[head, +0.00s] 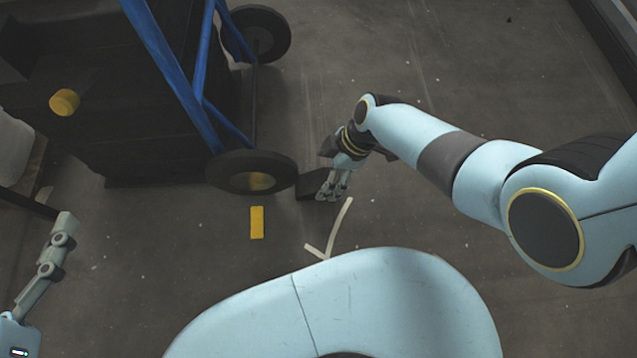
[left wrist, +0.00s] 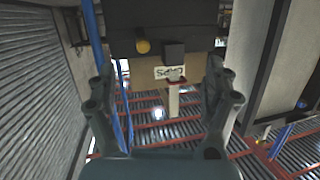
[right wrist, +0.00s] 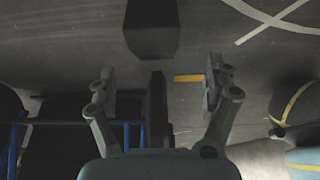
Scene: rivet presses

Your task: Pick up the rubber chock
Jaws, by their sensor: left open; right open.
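The rubber chock (head: 309,184) is a dark block on the grey floor, just right of the cart's near wheel. My right gripper (head: 332,190) is beside it and partly covers it in the head view. In the right wrist view the chock (right wrist: 152,28) shows at the top centre, beyond the fingertips and roughly in line with the gap between the open, empty fingers (right wrist: 160,75). I cannot tell whether a finger touches it. My left gripper (head: 62,228) is at the left edge of the head view; its fingers (left wrist: 160,82) are open and empty in the left wrist view.
A cart with a blue frame (head: 172,75) has a near wheel (head: 235,166) close to the chock and a far wheel (head: 262,38). The wheel also shows edge-on in the right wrist view (right wrist: 157,110). A yellow strip (head: 257,222) and white line (head: 341,225) mark the floor.

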